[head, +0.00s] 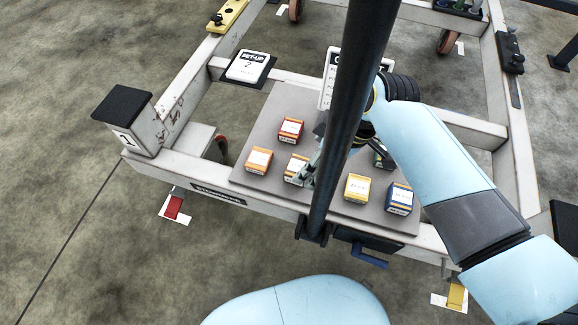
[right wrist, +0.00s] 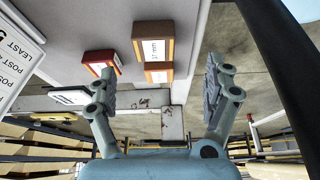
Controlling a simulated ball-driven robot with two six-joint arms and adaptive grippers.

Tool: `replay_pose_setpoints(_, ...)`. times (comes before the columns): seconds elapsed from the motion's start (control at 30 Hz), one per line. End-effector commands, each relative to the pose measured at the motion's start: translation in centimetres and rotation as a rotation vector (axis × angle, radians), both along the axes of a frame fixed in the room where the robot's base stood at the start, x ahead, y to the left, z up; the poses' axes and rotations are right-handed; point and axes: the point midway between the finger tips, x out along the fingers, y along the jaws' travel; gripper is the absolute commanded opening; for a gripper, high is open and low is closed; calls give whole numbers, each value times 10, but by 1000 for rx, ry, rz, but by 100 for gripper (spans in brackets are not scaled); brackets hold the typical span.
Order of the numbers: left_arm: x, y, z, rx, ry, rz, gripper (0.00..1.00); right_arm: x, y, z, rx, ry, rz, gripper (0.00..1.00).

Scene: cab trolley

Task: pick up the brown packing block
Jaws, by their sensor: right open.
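The brown packing block (head: 296,168) with a white label sits on the grey board (head: 244,172) of the trolley, partly hidden by my right gripper (head: 311,168). In the right wrist view the brown block (right wrist: 152,46) lies beyond the open fingers, toward the top of the picture. My right gripper (right wrist: 160,88) is open with nothing between its fingertips. In the head view a dark post hides part of this gripper. My left gripper is not in view.
Red (head: 291,130), orange (head: 259,160), yellow (head: 357,188) and blue (head: 399,198) blocks stand around on the board. The dark post (head: 345,110) rises close beside the gripper.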

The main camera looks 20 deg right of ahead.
Motion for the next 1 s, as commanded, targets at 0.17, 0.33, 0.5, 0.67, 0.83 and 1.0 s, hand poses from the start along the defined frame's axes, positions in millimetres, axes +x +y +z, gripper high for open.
replay_pose_setpoints(0.17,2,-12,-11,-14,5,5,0,6,7,-27,1,2,0,85)
replay_pose_setpoints(0.33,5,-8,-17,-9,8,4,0,11,10,-40,1,2,0,85)
replay_pose_setpoints(0.5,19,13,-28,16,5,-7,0,20,15,-68,0,4,-1,85)
replay_pose_setpoints(0.67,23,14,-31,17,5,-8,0,24,19,-77,-1,1,-1,85)
replay_pose_setpoints(0.83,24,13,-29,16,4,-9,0,25,20,-76,-1,0,-1,85)
replay_pose_setpoints(1.0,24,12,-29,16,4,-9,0,25,20,-76,0,0,-1,69)
